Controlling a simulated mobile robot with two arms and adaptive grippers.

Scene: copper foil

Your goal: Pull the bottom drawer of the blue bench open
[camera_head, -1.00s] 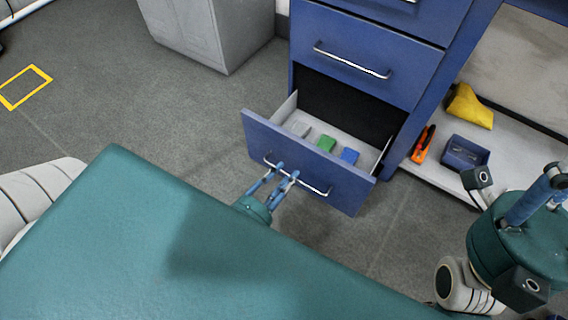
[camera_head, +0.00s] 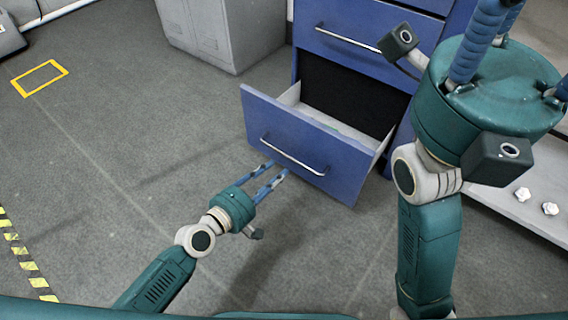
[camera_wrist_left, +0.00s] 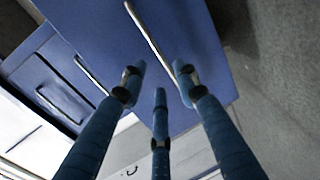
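The bottom drawer (camera_head: 312,138) of the blue bench (camera_head: 345,52) stands pulled out, with its pale side wall and part of the inside showing. Its metal bar handle (camera_head: 292,156) crosses the blue front; a bar handle also shows in the left wrist view (camera_wrist_left: 150,38). My left gripper (camera_head: 270,172) is in front of the drawer, just below and short of the handle. Its blue fingers are spread with nothing between them, and appear clear of the bar. My right gripper (camera_head: 490,40) is large at the upper right; its fingertips are cut off by the frame.
A grey cabinet (camera_head: 215,30) stands left of the bench. A pale low shelf (camera_head: 510,205) with white knobs (camera_head: 550,208) lies at the right, partly behind my right arm. The grey floor left of the drawer is clear, with a yellow square marking (camera_head: 40,78).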

